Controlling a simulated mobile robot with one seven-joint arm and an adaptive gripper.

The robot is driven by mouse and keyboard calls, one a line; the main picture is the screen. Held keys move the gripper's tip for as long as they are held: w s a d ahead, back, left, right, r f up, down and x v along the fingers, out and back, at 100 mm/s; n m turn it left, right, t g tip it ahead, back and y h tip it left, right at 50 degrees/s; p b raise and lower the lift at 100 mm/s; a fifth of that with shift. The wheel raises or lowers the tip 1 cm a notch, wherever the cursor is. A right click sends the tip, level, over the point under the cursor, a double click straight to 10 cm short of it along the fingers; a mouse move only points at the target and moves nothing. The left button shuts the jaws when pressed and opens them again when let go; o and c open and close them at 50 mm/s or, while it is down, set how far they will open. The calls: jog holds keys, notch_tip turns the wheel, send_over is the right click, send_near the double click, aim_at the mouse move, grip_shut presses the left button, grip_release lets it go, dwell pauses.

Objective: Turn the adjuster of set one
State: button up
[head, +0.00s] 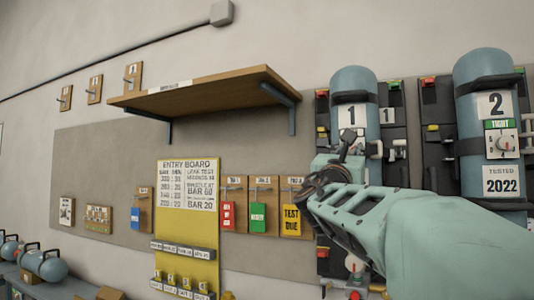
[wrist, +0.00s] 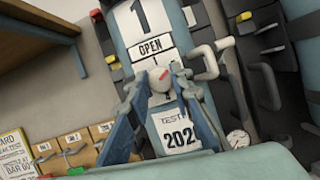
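Set one (head: 353,88) is a blue-grey cylinder on a dark backplate, marked 1. In the head view my gripper (head: 346,146) hides the knob.
Set two (head: 484,75), with a TIGHT label and dial, hangs close on the right. A wooden shelf (head: 205,90) juts out at upper left. Tags hang on hooks (head: 259,218) beside a yellow entry board (head: 186,228). A grey pipe handle (wrist: 207,62) and gauge (wrist: 238,139) sit near my gripper.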

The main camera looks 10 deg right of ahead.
grip_shut()
jog(key=shift+m+g+h, duration=0.3)
jog(key=shift+m, duration=0.2)
jog(key=shift+m+h+b, duration=0.3)
jog(key=shift+m+b, duration=0.2)
jog(key=shift+m, duration=0.3)
jog(key=m+g+h+b, duration=0.1)
jog(key=m+g, duration=0.1)
jog(key=m, duration=0.3)
jog(key=shift+w+a, duration=0.1)
jog(key=shift+a, duration=0.05)
jog(key=m+g, duration=0.2)
jog(key=m, duration=0.1)
jog(key=shift+r+h, duration=0.15)
jog(key=shift+h, duration=0.25)
jog(key=shift+m+g+p, duration=0.65)
jog(key=shift+m+g, duration=0.25)
jog(key=shift+m, duration=1.6)
